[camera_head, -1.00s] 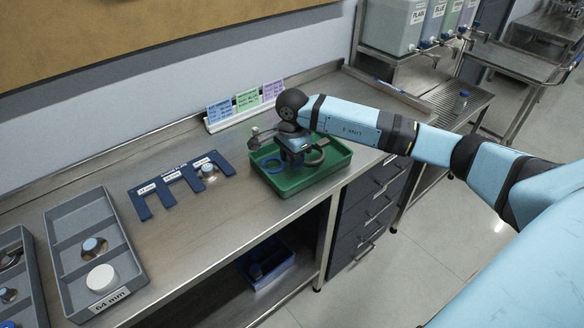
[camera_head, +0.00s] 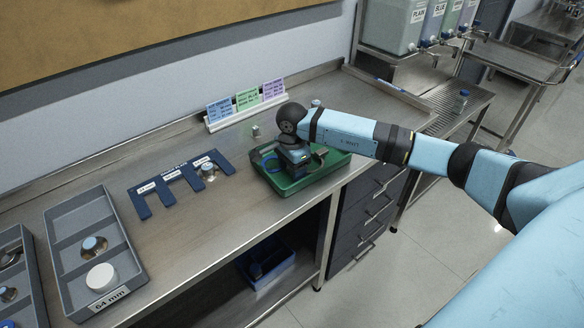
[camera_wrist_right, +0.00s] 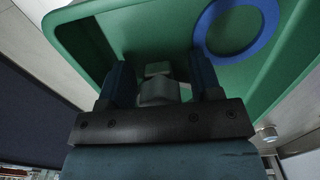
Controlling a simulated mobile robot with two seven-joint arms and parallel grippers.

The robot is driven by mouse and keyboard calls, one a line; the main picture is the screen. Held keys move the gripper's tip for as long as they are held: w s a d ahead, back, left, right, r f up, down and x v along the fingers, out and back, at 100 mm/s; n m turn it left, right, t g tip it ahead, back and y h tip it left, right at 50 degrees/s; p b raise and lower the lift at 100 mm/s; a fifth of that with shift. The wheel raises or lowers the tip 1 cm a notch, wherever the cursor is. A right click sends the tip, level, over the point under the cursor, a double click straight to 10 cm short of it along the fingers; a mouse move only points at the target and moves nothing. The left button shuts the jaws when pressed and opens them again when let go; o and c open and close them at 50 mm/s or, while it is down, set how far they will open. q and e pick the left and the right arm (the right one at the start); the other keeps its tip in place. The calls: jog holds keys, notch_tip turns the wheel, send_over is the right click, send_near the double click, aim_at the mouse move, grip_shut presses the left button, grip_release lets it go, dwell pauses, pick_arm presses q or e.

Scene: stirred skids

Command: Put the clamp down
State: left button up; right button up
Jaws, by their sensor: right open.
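My right gripper (camera_head: 292,165) points down into the green tray (camera_head: 325,172) on the counter. In the right wrist view its two fingers (camera_wrist_right: 160,85) stand apart. A grey metal piece, which looks like part of the clamp (camera_wrist_right: 158,90), lies between them over the green tray floor (camera_wrist_right: 150,35); I cannot tell whether the fingers touch it. In the head view the gripper hides most of the clamp. A blue ring (camera_wrist_right: 241,28) lies in the tray beside the gripper. My left gripper is not in view.
A blue slotted rack (camera_head: 165,188) with a small capped jar (camera_head: 208,171) lies left of the tray. A grey divided bin (camera_head: 68,230) stands further left. Coloured cards (camera_head: 247,100) stand at the back. The counter between rack and bin is clear.

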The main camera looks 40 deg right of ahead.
jog(key=shift+r, duration=0.2)
notch_tip(320, 180, up, 12)
jog(key=shift+f, duration=0.1)
dwell(0.7)
